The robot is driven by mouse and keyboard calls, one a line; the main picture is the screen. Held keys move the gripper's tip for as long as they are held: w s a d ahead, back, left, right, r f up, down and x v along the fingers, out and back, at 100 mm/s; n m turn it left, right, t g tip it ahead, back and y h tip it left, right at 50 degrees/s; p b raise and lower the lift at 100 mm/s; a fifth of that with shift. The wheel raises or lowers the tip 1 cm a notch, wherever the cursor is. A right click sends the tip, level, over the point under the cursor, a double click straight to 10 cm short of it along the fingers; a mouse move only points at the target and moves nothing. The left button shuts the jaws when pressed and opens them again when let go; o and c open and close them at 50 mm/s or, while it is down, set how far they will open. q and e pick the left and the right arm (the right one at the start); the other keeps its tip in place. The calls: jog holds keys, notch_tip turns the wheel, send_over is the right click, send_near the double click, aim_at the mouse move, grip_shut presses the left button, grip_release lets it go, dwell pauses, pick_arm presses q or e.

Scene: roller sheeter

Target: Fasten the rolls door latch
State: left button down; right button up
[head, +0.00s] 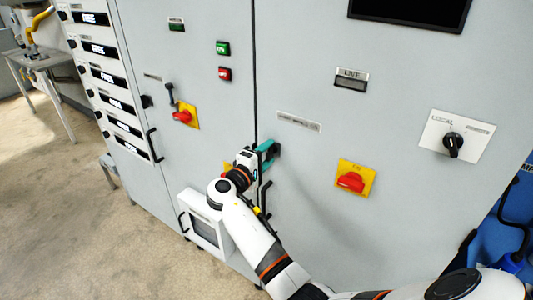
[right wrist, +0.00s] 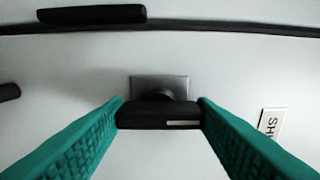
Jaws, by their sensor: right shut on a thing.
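The door latch (right wrist: 160,113) is a black bar-shaped handle on a square grey plate, on the grey cabinet front in the right wrist view. My right gripper (head: 267,154) is at the latch in the head view, just right of the dark vertical door seam. Its green fingers (right wrist: 160,115) touch the two ends of the black handle, so it is shut on the latch. The handle lies crosswise in the wrist view. In the head view the gripper mostly hides the latch. My left gripper is in neither view.
A vertical black door handle (head: 263,200) is just below my right gripper. A red knob on a yellow plate (head: 352,179) is to the right, and another (head: 183,116) to the upper left. A small framed box (head: 204,225) protrudes at lower left. Open floor lies left.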

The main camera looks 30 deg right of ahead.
dwell(0.3)
jog(key=o, duration=1)
jog(key=shift+a, duration=0.1)
jog(key=b+v, duration=0.4)
jog(key=v, duration=0.8)
jog(key=shift+f, duration=0.1)
